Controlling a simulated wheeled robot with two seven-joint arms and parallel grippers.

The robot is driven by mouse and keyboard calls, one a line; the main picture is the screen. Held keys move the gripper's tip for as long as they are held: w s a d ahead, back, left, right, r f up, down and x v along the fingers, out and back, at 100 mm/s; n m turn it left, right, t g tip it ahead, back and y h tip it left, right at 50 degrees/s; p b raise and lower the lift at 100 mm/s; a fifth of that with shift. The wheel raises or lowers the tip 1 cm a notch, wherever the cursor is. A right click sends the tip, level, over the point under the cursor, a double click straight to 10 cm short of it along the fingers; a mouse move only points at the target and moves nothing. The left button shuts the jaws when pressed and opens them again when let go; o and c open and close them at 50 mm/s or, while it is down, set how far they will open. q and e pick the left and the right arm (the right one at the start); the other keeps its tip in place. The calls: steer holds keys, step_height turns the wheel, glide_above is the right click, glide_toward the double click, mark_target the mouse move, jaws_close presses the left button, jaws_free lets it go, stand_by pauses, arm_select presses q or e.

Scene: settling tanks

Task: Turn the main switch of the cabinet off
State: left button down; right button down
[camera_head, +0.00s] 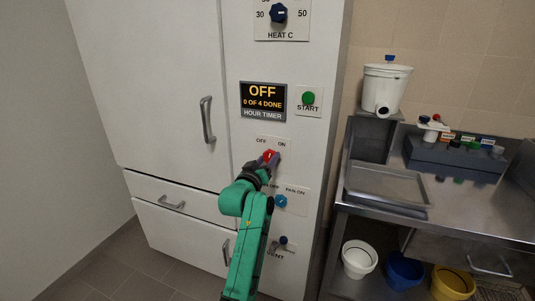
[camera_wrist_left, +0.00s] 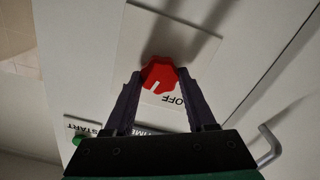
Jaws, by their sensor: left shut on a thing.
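The main switch is a red knob (camera_head: 269,156) on a white plate on the cabinet's control panel, with OFF printed upper left and ON upper right. My left gripper (camera_head: 267,162) is shut on the knob. In the left wrist view its dark fingers (camera_wrist_left: 160,88) stand on either side of the red knob (camera_wrist_left: 160,72). My right gripper is not in view.
Above the switch are a timer display (camera_head: 263,101) reading OFF, 0 OF 4 DONE, and a green START button (camera_head: 308,98). A blue knob (camera_head: 280,201) sits just below my gripper. A steel bench (camera_head: 450,215) stands at the right.

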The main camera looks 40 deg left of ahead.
arm_select(q)
steer(key=n+p, duration=0.5)
steer(key=shift+r+n, duration=0.2)
steer(key=shift+n, duration=0.1)
steer(key=n+p, duration=0.2)
steer(key=n, duration=0.1)
steer(key=shift+f, duration=0.1)
steer(key=shift+f+n+p, duration=0.15)
steer(key=shift+n+p, duration=0.45)
steer(key=shift+n, duration=0.1)
steer(key=shift+c, duration=1.1)
jaws_free()
